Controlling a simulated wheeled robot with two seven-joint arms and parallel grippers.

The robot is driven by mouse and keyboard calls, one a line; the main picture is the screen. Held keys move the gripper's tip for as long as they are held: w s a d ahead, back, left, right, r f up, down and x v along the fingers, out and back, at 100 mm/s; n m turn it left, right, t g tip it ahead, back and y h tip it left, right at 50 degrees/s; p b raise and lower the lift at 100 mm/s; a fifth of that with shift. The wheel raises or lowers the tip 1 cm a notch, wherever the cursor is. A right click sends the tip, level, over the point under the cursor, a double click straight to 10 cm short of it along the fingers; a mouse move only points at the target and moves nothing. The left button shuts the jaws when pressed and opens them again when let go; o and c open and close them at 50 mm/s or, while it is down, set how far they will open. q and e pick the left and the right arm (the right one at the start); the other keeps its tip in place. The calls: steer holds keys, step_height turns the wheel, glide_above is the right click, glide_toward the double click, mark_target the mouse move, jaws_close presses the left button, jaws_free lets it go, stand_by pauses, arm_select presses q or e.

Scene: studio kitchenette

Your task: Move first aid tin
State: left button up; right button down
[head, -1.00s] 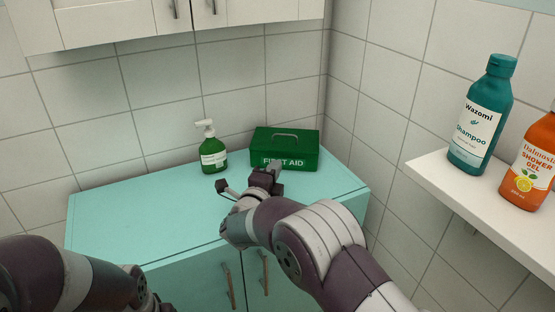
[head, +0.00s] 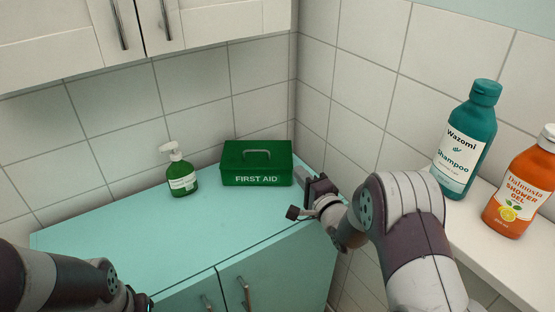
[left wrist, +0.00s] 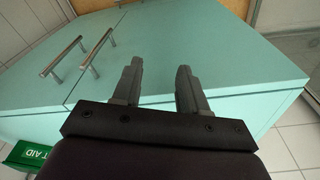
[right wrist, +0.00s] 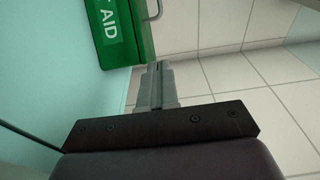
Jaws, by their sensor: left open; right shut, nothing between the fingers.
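The first aid tin (head: 257,163) is a green box with a lid handle and white FIRST AID lettering. It stands upright on the teal cabinet top (head: 130,242), near the back right corner. My right gripper (head: 303,176) is shut and empty just right of the tin. In the right wrist view the tin (right wrist: 112,30) is at the top left, beyond the shut fingertips (right wrist: 158,68) and apart from them. My left gripper (left wrist: 158,72) is open and empty in the left wrist view, facing the teal cabinet. Part of the tin (left wrist: 28,154) shows there at the lower left.
A green soap pump bottle (head: 182,176) stands left of the tin. A white shelf (head: 500,247) at the right holds a teal shampoo bottle (head: 466,140) and an orange shower gel bottle (head: 520,190). Tiled walls close the back and right. The cabinet top's left part is clear.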

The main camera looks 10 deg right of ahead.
mark_target(268, 164)
steer(key=x, duration=0.5)
steer(key=shift+w+a, duration=0.1)
steer(key=shift+w, duration=0.25)
steer(key=shift+w+a, duration=0.3)
steer(key=shift+a, duration=0.25)
steer(key=shift+w+a, duration=0.3)
steer(key=shift+a, duration=0.2)
steer(key=shift+w+a, duration=0.35)
steer(key=shift+a, duration=0.2)
steer(key=shift+w+a+f+b, duration=0.1)
steer(key=shift+w+a+b, duration=0.45)
steer(key=shift+a, duration=0.5)
steer(key=shift+w+a, duration=0.2)
steer(key=shift+w, duration=0.05)
